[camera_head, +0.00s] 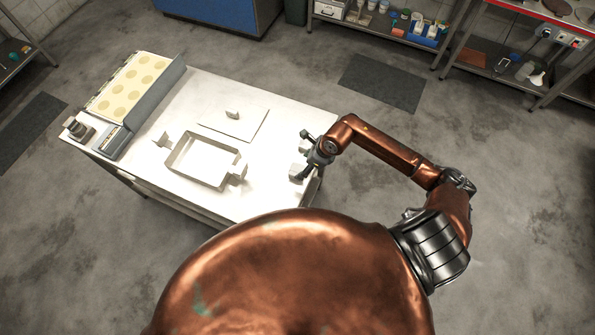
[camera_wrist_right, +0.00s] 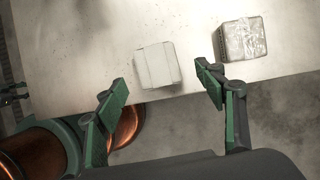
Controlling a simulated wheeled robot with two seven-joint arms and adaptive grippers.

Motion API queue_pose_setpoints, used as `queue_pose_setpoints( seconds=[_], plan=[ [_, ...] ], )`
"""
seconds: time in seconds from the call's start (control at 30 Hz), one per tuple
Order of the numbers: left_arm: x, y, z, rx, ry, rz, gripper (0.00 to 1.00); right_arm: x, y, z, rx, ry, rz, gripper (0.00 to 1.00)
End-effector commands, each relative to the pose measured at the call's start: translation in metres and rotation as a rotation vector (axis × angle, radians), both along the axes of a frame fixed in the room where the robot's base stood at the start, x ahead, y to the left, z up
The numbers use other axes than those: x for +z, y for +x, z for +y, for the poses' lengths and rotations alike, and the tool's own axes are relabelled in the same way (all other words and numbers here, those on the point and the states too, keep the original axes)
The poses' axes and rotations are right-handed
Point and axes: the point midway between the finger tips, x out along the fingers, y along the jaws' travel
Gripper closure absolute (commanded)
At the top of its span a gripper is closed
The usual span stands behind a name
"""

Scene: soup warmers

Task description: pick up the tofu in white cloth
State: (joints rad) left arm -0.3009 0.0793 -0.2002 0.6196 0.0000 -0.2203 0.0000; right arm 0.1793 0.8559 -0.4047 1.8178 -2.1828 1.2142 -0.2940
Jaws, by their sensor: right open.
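A white block with a fold or seam across it (camera_wrist_right: 158,66), which looks like the tofu in white cloth, lies on the white table near its edge. In the right wrist view it sits just beyond and between the spread fingers of my right gripper (camera_wrist_right: 162,80), apart from them. My right gripper (camera_head: 307,153) is open and empty, over the table's right end. In the head view a pale block (camera_head: 297,172) shows beside it, partly hidden by the gripper. My left gripper is not seen in the head view; a small dark jointed part at the wrist view's left edge may be it.
A greyish block with a wrinkled, shiny surface (camera_wrist_right: 240,38) lies right of the white one, near the right finger. The table (camera_head: 235,90) also holds a rectangular frame (camera_head: 168,163), a flat board (camera_head: 250,126) and a tray with round pieces (camera_head: 128,85).

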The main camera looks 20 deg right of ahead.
Motion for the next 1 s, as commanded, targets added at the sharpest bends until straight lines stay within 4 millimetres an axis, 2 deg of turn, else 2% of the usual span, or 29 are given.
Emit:
queue_pose_setpoints(
  seconds=[0.4,0.7,1.0],
  plan=[
    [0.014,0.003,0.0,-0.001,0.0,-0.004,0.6,-0.046,0.014,0.019,-0.003,0.005,0.0,0.36],
    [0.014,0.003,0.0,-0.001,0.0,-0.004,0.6,-0.052,0.015,0.02,-0.001,0.003,-0.001,0.36],
    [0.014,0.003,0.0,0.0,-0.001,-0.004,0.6,-0.051,0.015,0.02,-0.001,0.003,-0.001,0.57]
  ],
)
